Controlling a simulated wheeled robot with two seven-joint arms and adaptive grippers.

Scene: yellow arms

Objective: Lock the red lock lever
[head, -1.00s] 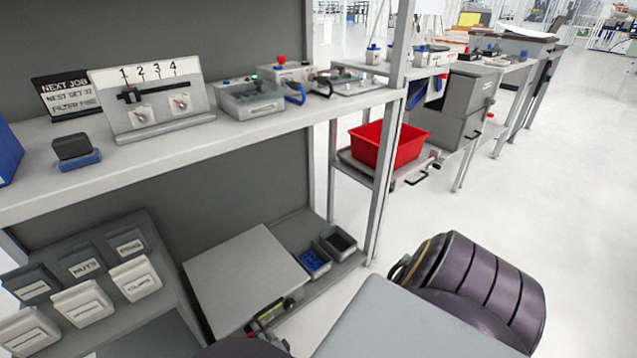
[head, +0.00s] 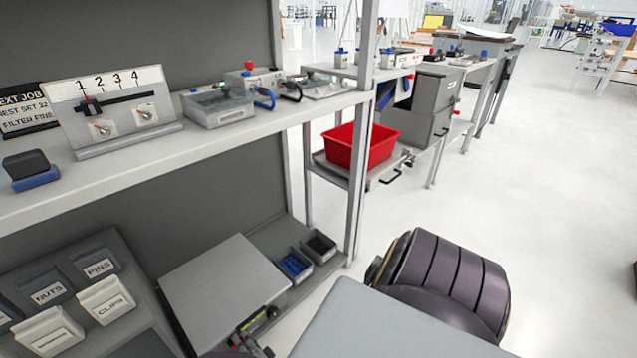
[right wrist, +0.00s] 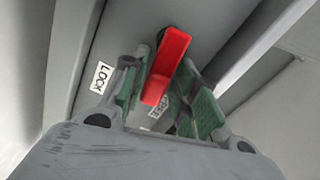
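In the right wrist view the red lock lever (right wrist: 167,66) sticks out of a grey housing, with its near end between my right gripper's fingers. My right gripper (right wrist: 170,100) has green pads set apart on either side of the lever; I cannot tell whether the left pad touches it. A LOCK label (right wrist: 101,77) is to the left of the lever, and a second label (right wrist: 159,119), partly hidden, is below it. In the head view my right gripper (head: 258,322) shows only in small part, at the front right of a grey box (head: 222,285). My left gripper is not in view.
The upper shelf holds a numbered slider panel (head: 114,108) and a clear-lidded box (head: 217,105). Labelled bins (head: 105,298) are at lower left, small parts trays (head: 293,264) behind the grey box. A red bin (head: 361,146) stands on a cart. The floor at right is clear.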

